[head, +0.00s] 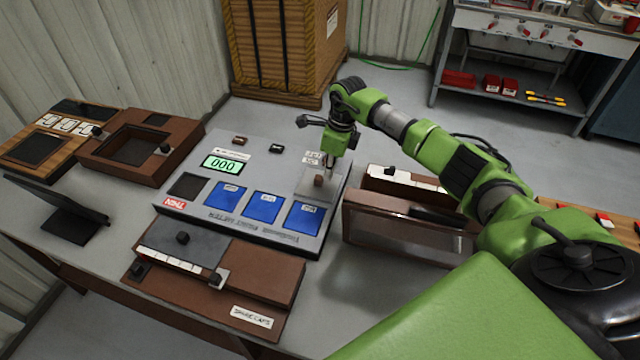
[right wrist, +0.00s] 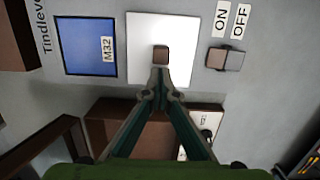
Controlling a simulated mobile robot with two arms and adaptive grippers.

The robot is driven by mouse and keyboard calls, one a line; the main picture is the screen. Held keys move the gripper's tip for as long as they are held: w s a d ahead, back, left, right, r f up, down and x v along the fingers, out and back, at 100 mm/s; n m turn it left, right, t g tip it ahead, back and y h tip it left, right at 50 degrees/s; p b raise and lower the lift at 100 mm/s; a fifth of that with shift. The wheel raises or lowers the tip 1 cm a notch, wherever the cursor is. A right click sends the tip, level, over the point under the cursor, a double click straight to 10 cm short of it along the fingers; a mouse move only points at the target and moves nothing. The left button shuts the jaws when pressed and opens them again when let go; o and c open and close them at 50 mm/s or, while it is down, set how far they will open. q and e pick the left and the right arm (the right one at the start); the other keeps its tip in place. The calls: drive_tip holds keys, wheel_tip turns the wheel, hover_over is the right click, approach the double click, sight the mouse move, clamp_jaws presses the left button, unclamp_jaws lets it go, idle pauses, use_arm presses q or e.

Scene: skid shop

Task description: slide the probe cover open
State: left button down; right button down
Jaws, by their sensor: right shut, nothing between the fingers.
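The probe cover looks to be the pale square plate (head: 310,194) with a small brown knob (head: 319,181) at the right end of the grey meter panel (head: 270,160). In the right wrist view the plate (right wrist: 143,30) lies flat, its knob (right wrist: 161,54) near the middle. My right gripper (head: 328,168) points down over the plate, beside the knob. In the right wrist view its fingertips (right wrist: 160,92) are together, empty, just below the knob. I cannot tell whether they touch it. What lies under the plate is hidden. My left gripper is in neither view.
Three blue panels (head: 264,206) lie beside the plate, and a dark square recess (head: 187,186) is at the left. An ON/OFF switch (right wrist: 225,59) is right of the plate. A brown clear-fronted case (head: 408,232) stands close by on the right.

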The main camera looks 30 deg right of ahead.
sight(316, 176)
drive_tip(key=shift+f, duration=0.25)
drive_tip(key=shift+f+b, duration=1.4)
drive_tip(key=shift+b, duration=0.05)
drive_tip(key=shift+r, duration=0.1)
drive_tip(key=shift+r, duration=0.3)
drive_tip(key=shift+w+a+f, duration=0.1)
drive_tip(key=shift+w+a, duration=0.2)
drive_tip(key=shift+w, duration=0.05)
drive_tip(key=shift+w+a+b, duration=0.85)
drive_tip(key=shift+w+b, duration=0.15)
drive_tip(key=shift+b, duration=0.05)
